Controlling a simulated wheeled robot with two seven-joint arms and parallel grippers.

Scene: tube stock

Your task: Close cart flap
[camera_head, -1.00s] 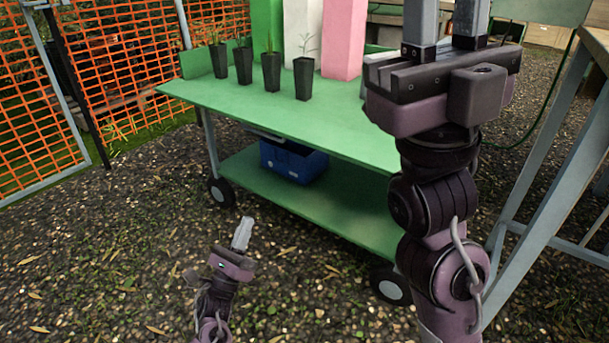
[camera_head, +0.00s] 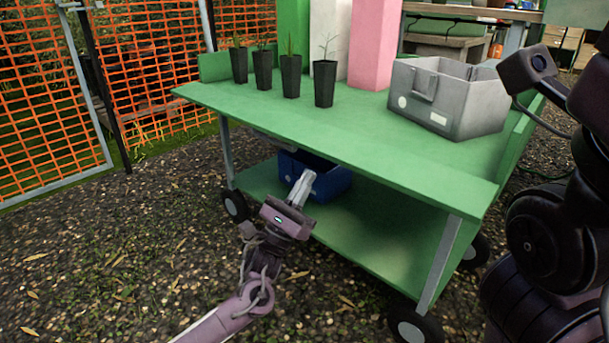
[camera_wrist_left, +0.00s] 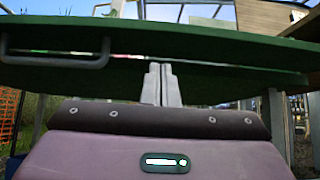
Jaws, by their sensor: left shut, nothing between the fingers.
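The green cart (camera_head: 208,98) stands ahead with a flat top and a lower shelf. In the left wrist view, a green panel (camera_wrist_left: 220,45) with a grey handle (camera_wrist_left: 55,60) spans the picture, with a narrow gap below its right part. I cannot tell for sure where the flap begins. My left gripper (camera_head: 306,176) is shut and empty, low in front of the cart, below the top's front edge. Its fingers (camera_wrist_left: 161,68) point toward the panel, without clear contact. My right arm (camera_head: 545,235) is at the right edge; its gripper is out of view.
Several black plant pots (camera_head: 290,77) and a grey bin (camera_head: 445,105) stand on the top. A blue crate (camera_head: 332,185) sits on the lower shelf behind my left gripper. An orange mesh fence (camera_head: 45,105) is at left. Gravel ground in front is free.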

